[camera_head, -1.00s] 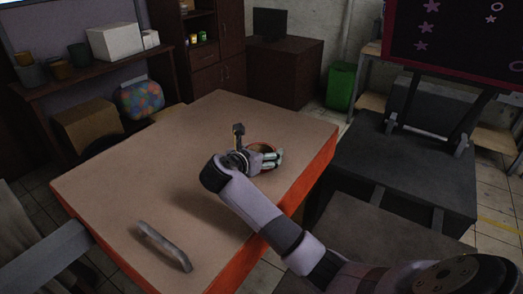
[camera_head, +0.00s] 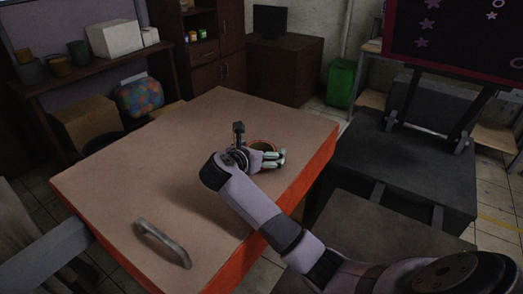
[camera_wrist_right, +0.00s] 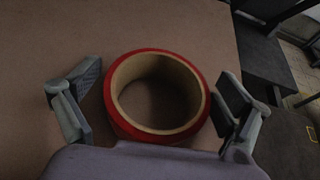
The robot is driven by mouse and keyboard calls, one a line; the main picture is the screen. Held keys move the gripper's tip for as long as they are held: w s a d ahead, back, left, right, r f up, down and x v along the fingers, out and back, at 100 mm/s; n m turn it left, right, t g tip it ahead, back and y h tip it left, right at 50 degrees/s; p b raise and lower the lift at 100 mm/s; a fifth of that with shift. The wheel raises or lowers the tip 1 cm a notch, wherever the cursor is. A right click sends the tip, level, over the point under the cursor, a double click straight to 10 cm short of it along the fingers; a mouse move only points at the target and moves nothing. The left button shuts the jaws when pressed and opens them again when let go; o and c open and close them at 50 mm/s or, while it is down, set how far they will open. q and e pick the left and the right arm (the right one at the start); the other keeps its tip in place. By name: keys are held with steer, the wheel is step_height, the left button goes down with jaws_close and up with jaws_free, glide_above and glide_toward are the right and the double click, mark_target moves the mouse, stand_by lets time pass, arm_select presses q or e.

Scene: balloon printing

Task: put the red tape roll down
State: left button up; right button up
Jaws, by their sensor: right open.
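The red tape roll (camera_wrist_right: 160,131) has a tan core and lies flat on the brown table top, its hole facing up, in the right wrist view. In the head view the roll (camera_head: 262,144) shows only in part behind my right gripper, near the table's right edge. My right gripper (camera_wrist_right: 160,105) is open, with one finger on each side of the roll. Both fingers look apart from it, with a gap on the left and a narrower one on the right. In the head view the right gripper (camera_head: 272,158) is low at the roll. My left gripper is not in view.
The table (camera_head: 130,190) has an orange-red side edge and much clear top. A grey curved handle-like piece (camera_head: 163,243) lies near its front. A dark bench (camera_head: 400,175) stands to the right. A green bin (camera_head: 341,86) and dark cabinet (camera_head: 284,70) stand behind.

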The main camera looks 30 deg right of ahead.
steer(key=shift+r, duration=0.2)
steer(key=shift+s+a, duration=0.1)
steer(key=shift+a, duration=0.25)
steer(key=b+v, duration=0.3)
steer(key=v, duration=0.7)
steer(key=shift+s+a+r, duration=0.2)
steer(key=shift+a, duration=0.1)
steer(key=shift+s+a+r, duration=0.15)
steer(key=shift+a+r, duration=0.05)
